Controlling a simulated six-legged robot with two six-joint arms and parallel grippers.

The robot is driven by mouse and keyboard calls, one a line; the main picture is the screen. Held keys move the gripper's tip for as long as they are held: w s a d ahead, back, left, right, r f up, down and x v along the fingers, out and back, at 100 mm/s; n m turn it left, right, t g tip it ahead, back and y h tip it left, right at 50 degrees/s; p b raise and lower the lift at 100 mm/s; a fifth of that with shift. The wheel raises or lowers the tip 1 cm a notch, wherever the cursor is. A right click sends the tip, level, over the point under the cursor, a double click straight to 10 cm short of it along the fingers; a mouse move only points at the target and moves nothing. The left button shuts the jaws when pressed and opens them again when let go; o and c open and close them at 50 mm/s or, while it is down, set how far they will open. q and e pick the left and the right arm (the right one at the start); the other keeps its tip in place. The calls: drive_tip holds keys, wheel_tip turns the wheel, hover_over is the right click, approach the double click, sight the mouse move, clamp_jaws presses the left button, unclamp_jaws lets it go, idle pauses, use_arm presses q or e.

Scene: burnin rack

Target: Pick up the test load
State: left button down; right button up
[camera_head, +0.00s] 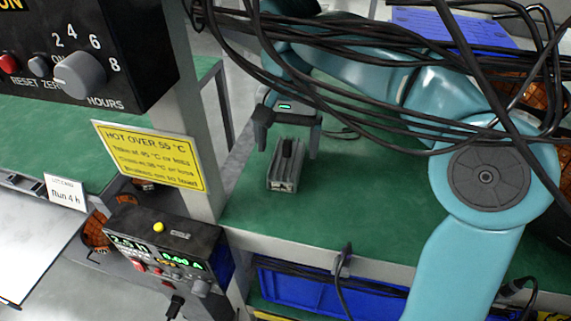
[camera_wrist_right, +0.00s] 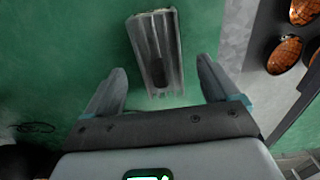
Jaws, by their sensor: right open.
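The test load, a grey ribbed metal block (camera_head: 284,180) with a dark grip on top, lies on the green bench top. My right gripper (camera_head: 288,150) is open at the far end of the block, with one finger to each side. The fingers look apart from the block, with green showing on both sides. I cannot tell the exact height of the fingertips. My left gripper is not in view.
Black cables (camera_head: 380,95) hang across the view in front of my right arm. A grey post with a yellow hot-warning sign (camera_head: 150,156) stands left of the block. A power supply (camera_head: 165,245) sits lower left, and a blue bin (camera_head: 310,288) is below the bench.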

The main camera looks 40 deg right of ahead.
sight(288, 142)
wheel_tip(288, 142, down, 3)
drive_tip(key=shift+f+b, duration=0.1)
drive_tip(key=shift+b, duration=0.35)
drive_tip(key=c, duration=1.3)
